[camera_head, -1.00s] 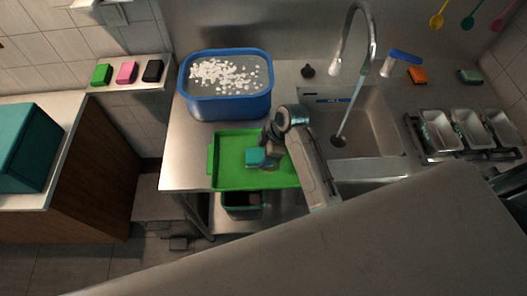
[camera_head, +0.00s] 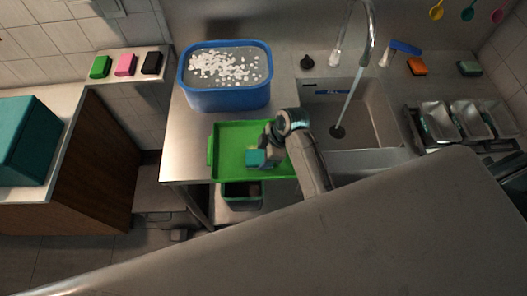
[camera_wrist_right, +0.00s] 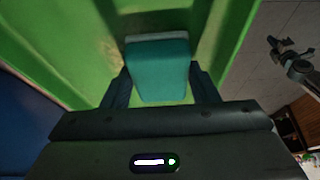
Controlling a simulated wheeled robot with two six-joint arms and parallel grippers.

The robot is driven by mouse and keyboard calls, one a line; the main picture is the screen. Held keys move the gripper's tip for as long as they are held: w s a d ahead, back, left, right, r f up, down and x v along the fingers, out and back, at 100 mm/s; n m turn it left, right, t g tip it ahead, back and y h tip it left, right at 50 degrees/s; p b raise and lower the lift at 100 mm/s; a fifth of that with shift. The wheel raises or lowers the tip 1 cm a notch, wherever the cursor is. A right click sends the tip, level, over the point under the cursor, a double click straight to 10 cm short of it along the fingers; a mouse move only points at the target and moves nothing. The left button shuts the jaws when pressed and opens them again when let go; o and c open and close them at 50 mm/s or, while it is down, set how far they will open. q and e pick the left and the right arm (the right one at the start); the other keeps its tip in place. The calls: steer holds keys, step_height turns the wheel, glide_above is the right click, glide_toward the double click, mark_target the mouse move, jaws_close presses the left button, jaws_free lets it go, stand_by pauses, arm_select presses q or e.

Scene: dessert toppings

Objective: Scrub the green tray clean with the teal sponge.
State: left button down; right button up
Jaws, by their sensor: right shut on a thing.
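The green tray (camera_head: 228,134) lies on the steel counter, left of the sink. My right gripper (camera_head: 264,158) is low over its middle and shut on the teal sponge (camera_head: 255,158). In the right wrist view the sponge (camera_wrist_right: 158,72) sits between the two fingers (camera_wrist_right: 160,90), with a paler band along its far edge. It appears to be against the tray floor, but contact is hard to confirm. A brownish smear (camera_wrist_right: 113,42) shows on the green tray beside the sponge. My arm hides the tray's right part. My left gripper is not seen.
A blue tub (camera_head: 228,98) of water with white bits stands behind the tray. The sink (camera_head: 375,112) with running water is to the right. Green, pink and black sponges (camera_head: 125,64) lie on a left ledge. A bin (camera_head: 240,197) is below the counter.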

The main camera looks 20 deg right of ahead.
steer(key=shift+o, duration=0.2)
steer(key=shift+w+d+f, duration=0.15)
steer(key=shift+w+d, duration=0.1)
steer(key=shift+w, duration=0.55)
steer(key=shift+w+d+f, duration=0.15)
steer(key=shift+w+d, duration=0.1)
steer(key=shift+w, duration=0.5)
steer(key=shift+s+d, duration=0.2)
steer(key=shift+d, duration=0.5)
steer(key=shift+s+d, duration=0.2)
steer(key=shift+d, duration=0.5)
steer(key=shift+c, duration=0.2)
steer(key=shift+s+a, duration=0.2)
steer(key=shift+s, duration=0.8)
steer(key=shift+s+a+r, duration=0.1)
steer(key=shift+s+a, duration=0.2)
steer(key=shift+s, duration=0.5)
steer(key=shift+w+d+r, duration=0.1)
steer(key=shift+w+r, duration=0.05)
steer(key=shift+w, duration=0.25)
steer(key=shift+w+d+r, duration=0.1)
steer(key=shift+w+d, duration=0.1)
steer(key=shift+w, duration=0.6)
steer(key=shift+w+d+r, duration=0.1)
steer(key=shift+w+d, duration=0.1)
steer(key=shift+w, duration=0.6)
step_height(320, 180, up, 6)
